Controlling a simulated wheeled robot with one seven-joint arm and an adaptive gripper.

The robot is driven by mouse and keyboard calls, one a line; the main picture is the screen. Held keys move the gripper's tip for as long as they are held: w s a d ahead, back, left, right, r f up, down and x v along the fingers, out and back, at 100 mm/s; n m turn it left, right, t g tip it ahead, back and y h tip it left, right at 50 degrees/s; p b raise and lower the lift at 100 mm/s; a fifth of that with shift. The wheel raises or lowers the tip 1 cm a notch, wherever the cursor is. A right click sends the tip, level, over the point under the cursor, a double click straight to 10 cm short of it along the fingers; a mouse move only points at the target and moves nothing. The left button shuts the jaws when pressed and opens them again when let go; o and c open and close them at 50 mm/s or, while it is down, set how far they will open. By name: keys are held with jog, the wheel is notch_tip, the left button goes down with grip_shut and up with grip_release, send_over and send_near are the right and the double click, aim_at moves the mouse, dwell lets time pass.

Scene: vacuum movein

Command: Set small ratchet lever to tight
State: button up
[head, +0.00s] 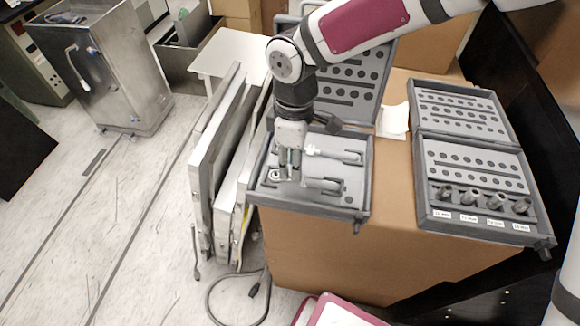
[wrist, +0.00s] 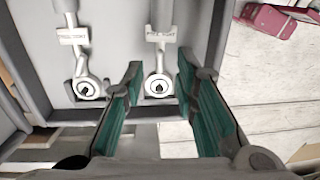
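Two ratchets lie in the open grey tool case (head: 262,190). In the wrist view, one ratchet head (wrist: 160,88) lies between my fingers and the other ratchet head (wrist: 87,88) lies to the left. Each head is round with a dark mark in a white centre, and each handle carries a small label too blurred to read surely. I cannot tell which ratchet is the small one, or which way its lever is set. My gripper (wrist: 158,66) is open, green pads apart, with no visible grip. In the head view my gripper (head: 288,168) points down over the case.
A second open case (head: 435,222) with several sockets stands to the right on the same cardboard box (head: 330,250). Upright metal panels (head: 215,150) stand close on the left. A cable (head: 232,275) lies on the floor. The floor farther left is largely clear.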

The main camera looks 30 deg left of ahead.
jog(key=shift+s+f, duration=0.1)
jog(key=shift+f, duration=0.9)
grip_shut()
jog(key=shift+s+m+p, duration=0.15)
jog(key=shift+m+p, duration=0.1)
jog(key=shift+m, duration=1.2)
jog(key=shift+s+m+p, duration=0.1)
jog(key=shift+m+p, duration=0.1)
jog(key=shift+m, duration=1.25)
grip_release()
